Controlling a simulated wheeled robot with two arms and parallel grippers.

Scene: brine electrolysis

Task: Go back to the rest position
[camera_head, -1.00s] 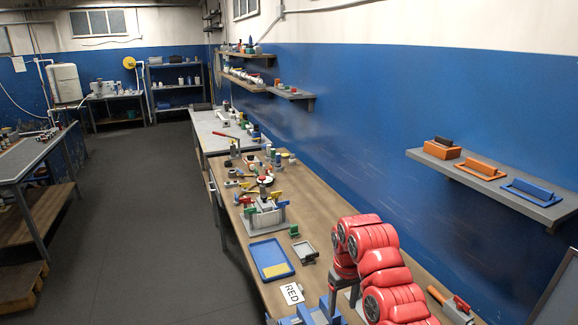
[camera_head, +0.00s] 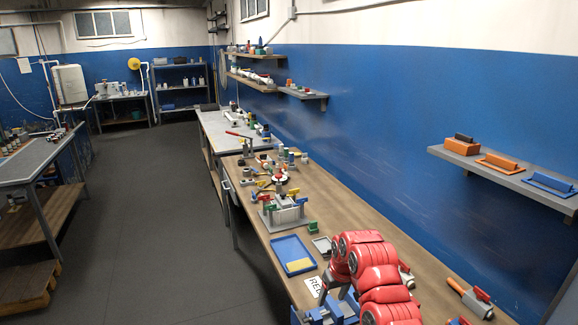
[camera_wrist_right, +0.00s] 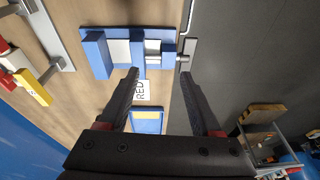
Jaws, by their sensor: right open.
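My right arm (camera_head: 375,268), with red rounded links, reaches over the wooden bench at the lower right in the head view. My right gripper (camera_wrist_right: 159,74) is open in the right wrist view, with two dark fingers spread and nothing between them. Beyond the fingertips is a blue fixture (camera_wrist_right: 98,55) with white and grey parts. A white card reading RED (camera_wrist_right: 141,89) shows between the fingers, beside a blue tray (camera_wrist_right: 146,115). My left gripper is in neither view.
The bench (camera_head: 340,215) runs along the blue wall with a blue tray (camera_head: 292,254) and several small tools. A wall shelf (camera_head: 508,174) holds orange and blue blocks at the right. A hammer-like tool (camera_head: 470,297) lies on the bench. The grey floor (camera_head: 150,200) at the left is clear.

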